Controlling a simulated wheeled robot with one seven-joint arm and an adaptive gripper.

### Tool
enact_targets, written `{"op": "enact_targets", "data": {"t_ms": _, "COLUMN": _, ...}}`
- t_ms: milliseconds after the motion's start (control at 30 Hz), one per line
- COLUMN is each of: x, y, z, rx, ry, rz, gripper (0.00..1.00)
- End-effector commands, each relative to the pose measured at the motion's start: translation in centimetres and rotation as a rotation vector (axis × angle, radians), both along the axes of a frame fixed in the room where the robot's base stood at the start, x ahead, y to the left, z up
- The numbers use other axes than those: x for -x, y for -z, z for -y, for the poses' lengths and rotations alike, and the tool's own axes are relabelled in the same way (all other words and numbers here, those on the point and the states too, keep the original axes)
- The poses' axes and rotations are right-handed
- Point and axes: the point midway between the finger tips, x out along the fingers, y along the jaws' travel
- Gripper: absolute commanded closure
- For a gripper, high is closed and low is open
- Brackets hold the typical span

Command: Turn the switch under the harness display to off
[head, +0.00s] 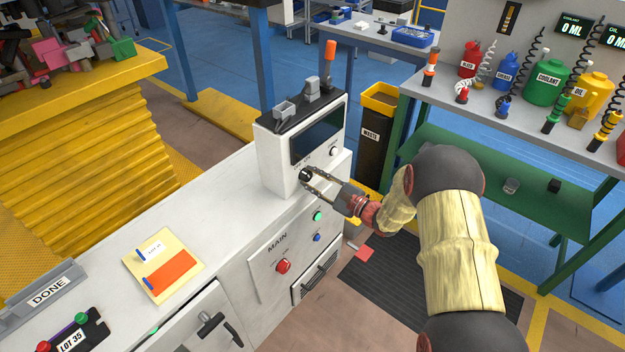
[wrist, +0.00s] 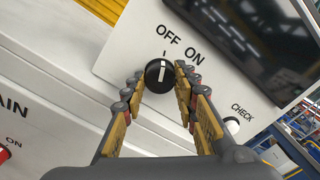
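The black switch knob (wrist: 159,75) is on the front of the white display box (head: 277,159), below its dark screen (head: 318,134). In the wrist view, OFF and ON are printed above it. The white line on the knob appears to point toward OFF rather than ON. My gripper (wrist: 159,84) is open, with one finger on each side of the knob. A gap shows between the fingers and the knob; I cannot tell if either touches it. In the head view, my gripper (head: 308,178) reaches the box from the right and the knob is partly hidden.
A CHECK button (wrist: 231,125) is right of the knob. The MAIN panel below has a red knob (head: 283,266) and green (head: 317,216) and blue (head: 317,238) buttons.

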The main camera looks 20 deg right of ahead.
Motion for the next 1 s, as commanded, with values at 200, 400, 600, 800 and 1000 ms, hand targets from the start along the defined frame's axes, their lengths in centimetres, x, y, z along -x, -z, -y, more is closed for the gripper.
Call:
{"op": "enact_targets", "data": {"t_ms": 200, "x": 0.0, "y": 0.1, "z": 0.0, "rx": 0.0, "ry": 0.0, "rz": -0.002, "gripper": 0.59}}
{"op": "enact_targets", "data": {"t_ms": 400, "x": 0.0, "y": 0.0, "z": 0.0, "rx": -0.001, "ry": 0.0, "rz": -0.001, "gripper": 0.52}}
{"op": "enact_targets", "data": {"t_ms": 600, "x": 0.0, "y": 0.0, "z": 0.0, "rx": -0.001, "ry": 0.0, "rz": -0.001, "gripper": 0.52}}
{"op": "enact_targets", "data": {"t_ms": 800, "x": 1.3, "y": 0.0, "z": 1.2, "rx": -0.001, "ry": 0.004, "rz": -0.002, "gripper": 0.52}}
{"op": "enact_targets", "data": {"t_ms": 1000, "x": 4.5, "y": 0.0, "z": 3.5, "rx": -0.001, "ry": 0.005, "rz": 0.0, "gripper": 0.52}}
